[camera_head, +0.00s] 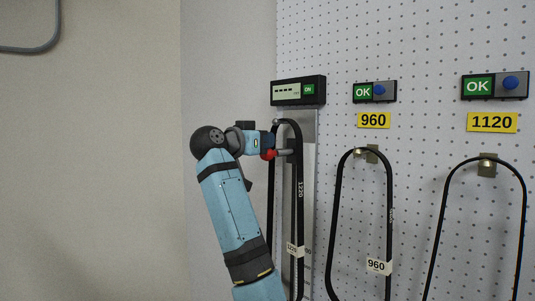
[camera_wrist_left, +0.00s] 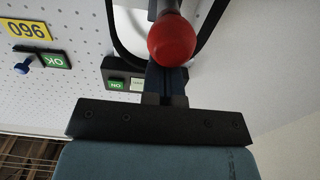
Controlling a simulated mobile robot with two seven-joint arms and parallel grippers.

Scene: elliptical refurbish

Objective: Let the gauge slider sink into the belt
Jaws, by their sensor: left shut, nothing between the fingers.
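The gauge slider has a red ball knob (camera_head: 268,154) on a short grey bar (camera_head: 284,152) in the head view. The knob also shows large in the left wrist view (camera_wrist_left: 171,40). The slider sits near the top of the black belt (camera_head: 299,200) marked 1220, which hangs as a long loop along a pale upright rail. Whether the slider presses on the belt I cannot tell. My left gripper (camera_head: 270,141) is shut and empty, right at the knob and slightly above it; its dark fingers show in the wrist view (camera_wrist_left: 166,84). My right gripper is out of view.
The gauge's display box (camera_head: 299,91), with dashes and a green ON button, is just above. To the right, belts labelled 960 (camera_head: 376,266) and 1120 (camera_head: 492,122) hang on the pegboard below green OK boxes (camera_head: 374,92).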

